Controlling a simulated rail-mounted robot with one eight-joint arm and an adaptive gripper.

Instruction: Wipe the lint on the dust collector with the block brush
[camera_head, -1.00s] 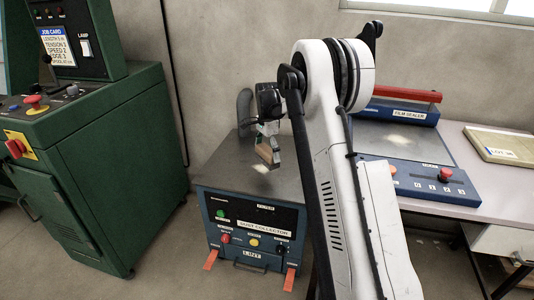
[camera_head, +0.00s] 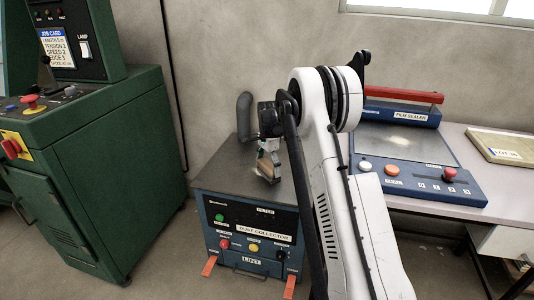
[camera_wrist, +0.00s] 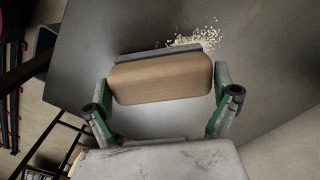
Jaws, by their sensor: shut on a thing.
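The dust collector (camera_head: 222,176) is a dark blue box with a grey flat top, standing on the floor near the middle of the head view. My gripper (camera_head: 268,163) is over its top, shut on the block brush. In the wrist view the brush (camera_wrist: 160,80) is a wooden block with a dark grey edge, held between the green-and-grey fingers. A patch of pale lint crumbs (camera_wrist: 200,38) lies on the grey top just beyond the brush's far edge, towards the right. The brush partly borders or covers it; contact with the top cannot be told.
A green machine (camera_head: 95,170) stands to the left with a gap of floor between. To the right, a table (camera_head: 455,142) bears a blue film sealer (camera_head: 470,190) with a red bar and a flat yellowish box (camera_head: 500,145). A black curved handle (camera_head: 244,115) rises behind my gripper.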

